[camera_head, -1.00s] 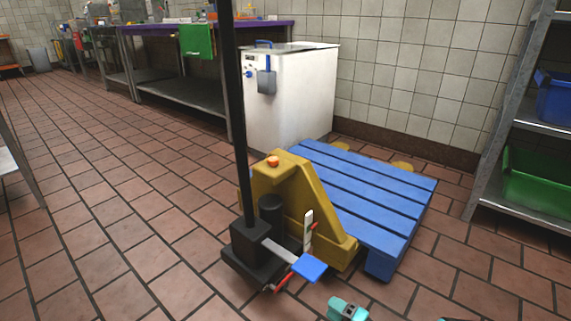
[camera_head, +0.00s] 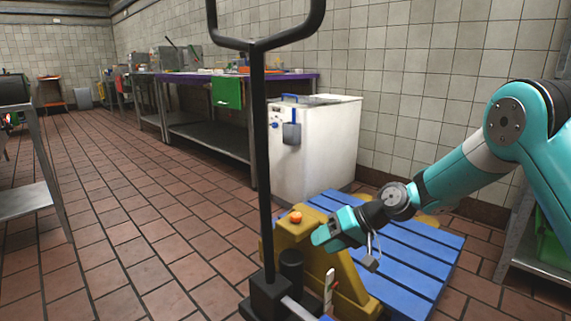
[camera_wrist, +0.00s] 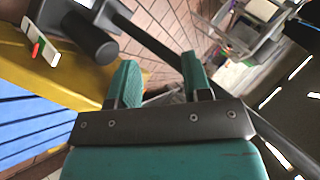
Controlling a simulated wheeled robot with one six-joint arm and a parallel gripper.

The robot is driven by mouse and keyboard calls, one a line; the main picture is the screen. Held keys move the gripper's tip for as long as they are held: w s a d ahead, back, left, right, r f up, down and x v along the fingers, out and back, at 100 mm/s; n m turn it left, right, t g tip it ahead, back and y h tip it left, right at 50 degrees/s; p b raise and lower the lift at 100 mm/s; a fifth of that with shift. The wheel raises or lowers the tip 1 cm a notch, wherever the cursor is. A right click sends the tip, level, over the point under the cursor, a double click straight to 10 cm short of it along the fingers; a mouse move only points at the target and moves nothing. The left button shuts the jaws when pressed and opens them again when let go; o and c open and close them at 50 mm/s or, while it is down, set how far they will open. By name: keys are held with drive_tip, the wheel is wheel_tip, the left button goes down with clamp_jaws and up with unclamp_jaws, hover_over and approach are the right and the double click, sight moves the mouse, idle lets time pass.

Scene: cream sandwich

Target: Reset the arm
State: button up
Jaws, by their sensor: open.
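My gripper (camera_head: 322,238) is at the end of my teal arm, which reaches in from the right in the head view. It hangs over the yellow body of the pallet jack (camera_head: 352,285), near the orange knob. In the wrist view my gripper's two teal fingers (camera_wrist: 160,82) stand apart with nothing between them. The jack's black parts and yellow body (camera_wrist: 40,60) lie beyond the fingers on the left there.
A blue pallet (camera_head: 425,258) sits behind the jack. The jack's tall black handle (camera_head: 262,150) rises left of my gripper. A white chest (camera_head: 325,150) and a steel table with a purple edge (camera_head: 210,130) stand along the wall. Open tiled floor (camera_head: 130,220) lies to the left.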

drive_tip(key=s+r+n+g+h, duration=0.1)
drive_tip(key=s+r, duration=0.7)
drive_tip(key=s+d+r+n+g+h+p, duration=0.1)
drive_tip(key=s+d+r+h, duration=0.2)
drive_tip(key=s, duration=1)
drive_tip(key=s+d+r+n+h+p, duration=0.25)
drive_tip(key=s+r, duration=0.25)
drive_tip(key=s, duration=0.8)
wheel_tip(320, 180, up, 38)
drive_tip(key=w+p, duration=0.1)
drive_tip(key=p, duration=3.6)
drive_tip(key=shift+m+y, duration=0.45)
